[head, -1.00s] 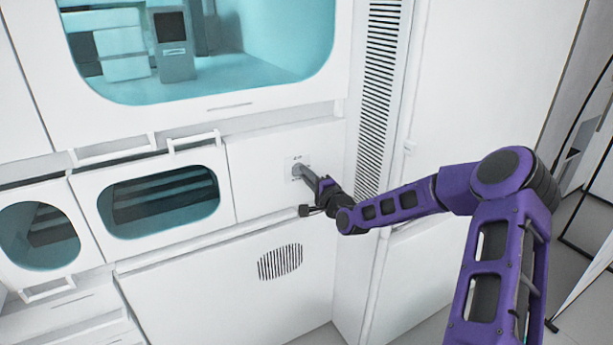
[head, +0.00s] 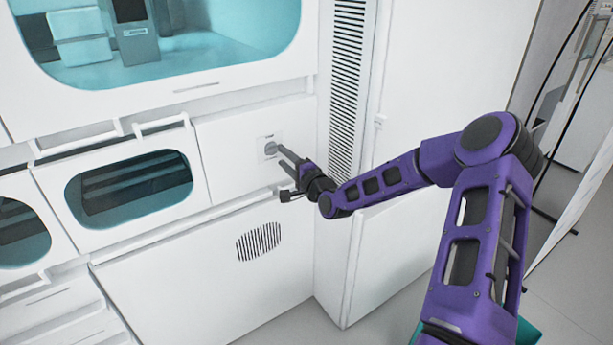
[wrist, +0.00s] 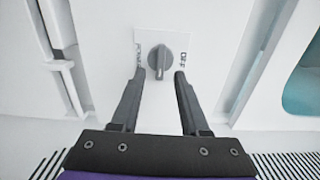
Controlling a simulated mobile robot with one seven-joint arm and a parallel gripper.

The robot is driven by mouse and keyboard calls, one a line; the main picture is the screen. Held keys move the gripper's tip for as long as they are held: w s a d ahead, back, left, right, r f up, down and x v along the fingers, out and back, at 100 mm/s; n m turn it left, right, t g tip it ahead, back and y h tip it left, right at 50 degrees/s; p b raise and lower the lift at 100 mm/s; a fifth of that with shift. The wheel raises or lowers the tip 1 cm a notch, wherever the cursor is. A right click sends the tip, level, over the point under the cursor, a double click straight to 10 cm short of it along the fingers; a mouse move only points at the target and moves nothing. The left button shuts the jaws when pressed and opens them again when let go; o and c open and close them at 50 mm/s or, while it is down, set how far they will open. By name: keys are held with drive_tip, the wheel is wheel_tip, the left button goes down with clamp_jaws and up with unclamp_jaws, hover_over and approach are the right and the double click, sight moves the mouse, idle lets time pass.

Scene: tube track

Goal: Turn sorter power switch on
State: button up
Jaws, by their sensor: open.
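The sorter power switch is a grey rotary knob (wrist: 160,61) on a small white plate in the wrist view, with its ridge standing about upright in the picture. "OFF" is printed at the plate's right; the lettering at its left is hard to read. In the head view the switch (head: 271,149) sits on a white panel of the cabinet. My gripper (wrist: 159,74) is open, its two dark fingers on either side of the knob's lower part, with gaps showing. In the head view my gripper (head: 287,157) points at the switch plate; exact depth cannot be told.
Right of the switch panel is a tall vent grille (head: 347,95). Left is a tinted window door (head: 130,188) with a handle. A large teal window (head: 190,45) is above, and a lower panel with a round vent (head: 258,242) is below.

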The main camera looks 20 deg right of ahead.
drive_tip(key=p+v, duration=0.1)
drive_tip(key=v, duration=1.3)
drive_tip(key=shift+s, duration=0.2)
